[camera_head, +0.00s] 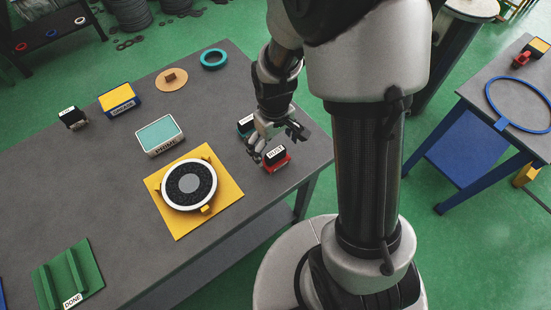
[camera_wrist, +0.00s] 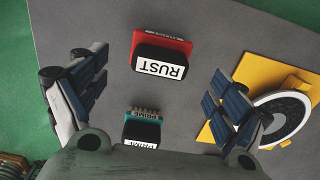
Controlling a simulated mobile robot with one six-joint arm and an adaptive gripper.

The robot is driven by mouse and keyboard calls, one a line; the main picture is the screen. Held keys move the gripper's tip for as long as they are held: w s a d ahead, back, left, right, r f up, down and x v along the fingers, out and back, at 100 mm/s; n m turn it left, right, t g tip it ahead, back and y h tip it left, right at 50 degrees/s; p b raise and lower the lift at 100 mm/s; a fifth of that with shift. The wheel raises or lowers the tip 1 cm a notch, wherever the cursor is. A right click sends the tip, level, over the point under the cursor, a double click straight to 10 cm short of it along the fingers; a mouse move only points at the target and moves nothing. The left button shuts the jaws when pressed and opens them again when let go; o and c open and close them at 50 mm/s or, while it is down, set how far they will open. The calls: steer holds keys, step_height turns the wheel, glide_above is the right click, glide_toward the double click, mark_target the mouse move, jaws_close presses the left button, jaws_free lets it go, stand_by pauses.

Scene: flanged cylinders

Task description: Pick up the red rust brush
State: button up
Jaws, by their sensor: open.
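The rust brush is a small red block with a black top and a white label reading RUST. In the head view the rust brush (camera_head: 277,160) stands on the grey table near its right edge. In the wrist view the rust brush (camera_wrist: 162,58) is ahead of the fingertips, roughly between them sideways. My gripper (camera_head: 277,138) is above the table close to the brush. In the wrist view my gripper (camera_wrist: 150,90) has its two fingers spread wide with nothing between them. A teal brush (camera_wrist: 142,127) labelled PRIME sits nearer the wrist than the rust brush.
A yellow plate (camera_head: 180,226) carries a white-rimmed black disc (camera_head: 189,185). A teal-topped PRIME pad (camera_head: 159,135), a yellow-topped pad (camera_head: 118,99) and a black brush (camera_head: 73,117) stand leftward. A green DONE rack (camera_head: 85,270) is at front left.

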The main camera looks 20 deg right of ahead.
mark_target(276, 153)
step_height(276, 153, down, 5)
steer(key=shift+s+d+r+b, duration=0.1)
steer(key=shift+s+r+b, duration=0.05)
steer(key=shift+b, duration=0.75)
steer(key=shift+r, duration=0.1)
steer(key=shift+c, duration=0.5)
steer(key=c, duration=0.7)
steer(key=shift+s, duration=0.25)
steer(key=c, duration=0.7)
steer(key=shift+o, duration=0.2)
